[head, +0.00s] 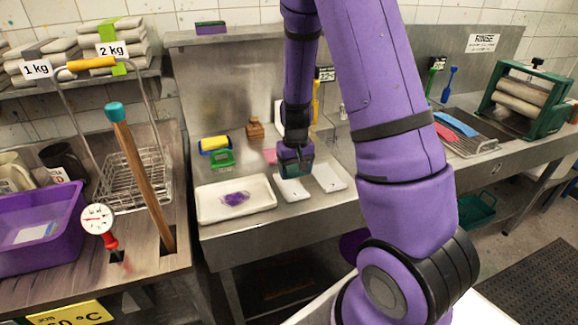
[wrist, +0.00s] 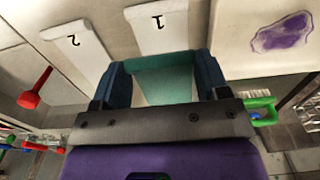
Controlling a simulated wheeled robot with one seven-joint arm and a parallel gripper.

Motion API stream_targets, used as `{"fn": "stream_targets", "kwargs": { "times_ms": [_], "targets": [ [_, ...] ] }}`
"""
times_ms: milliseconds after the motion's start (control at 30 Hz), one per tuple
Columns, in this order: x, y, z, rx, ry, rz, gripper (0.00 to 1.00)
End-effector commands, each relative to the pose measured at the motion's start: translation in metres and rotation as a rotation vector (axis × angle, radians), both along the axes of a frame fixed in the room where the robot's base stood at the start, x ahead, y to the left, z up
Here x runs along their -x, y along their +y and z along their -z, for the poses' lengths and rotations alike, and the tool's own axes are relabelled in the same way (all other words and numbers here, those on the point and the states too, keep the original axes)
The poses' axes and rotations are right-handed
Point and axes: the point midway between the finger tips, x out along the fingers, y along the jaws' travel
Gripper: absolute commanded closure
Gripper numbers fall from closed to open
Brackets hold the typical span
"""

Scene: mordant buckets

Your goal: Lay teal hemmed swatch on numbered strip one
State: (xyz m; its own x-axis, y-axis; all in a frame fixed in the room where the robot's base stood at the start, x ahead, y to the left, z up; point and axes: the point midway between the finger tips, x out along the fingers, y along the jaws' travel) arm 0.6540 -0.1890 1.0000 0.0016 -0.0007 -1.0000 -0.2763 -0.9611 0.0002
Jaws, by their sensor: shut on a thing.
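My gripper (head: 295,158) hangs over the steel bench, just behind the numbered strips. The swatch shows only as a small teal patch in the head view (head: 296,171). White strip one (wrist: 158,25) lies just beyond the swatch, its near end hidden; it is the left strip in the head view (head: 293,190). Strip two (wrist: 78,45) lies beside it, bare, also seen in the head view (head: 329,177).
A white tray (head: 212,212) with a purple-stained piece (head: 235,198) lies left of strip one. A red-handled tool (wrist: 35,90) shows in the wrist view.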

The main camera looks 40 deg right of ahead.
Motion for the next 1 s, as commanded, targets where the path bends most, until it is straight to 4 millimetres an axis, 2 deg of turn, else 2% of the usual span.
{"fn": "stream_targets", "kwargs": {
  "times_ms": [333,1000],
  "targets": [
    [0.000,0.000,0.005,0.001,0.001,0.001,0.53],
    [0.000,0.000,0.058,0.000,0.002,0.001,0.53]
  ]
}}
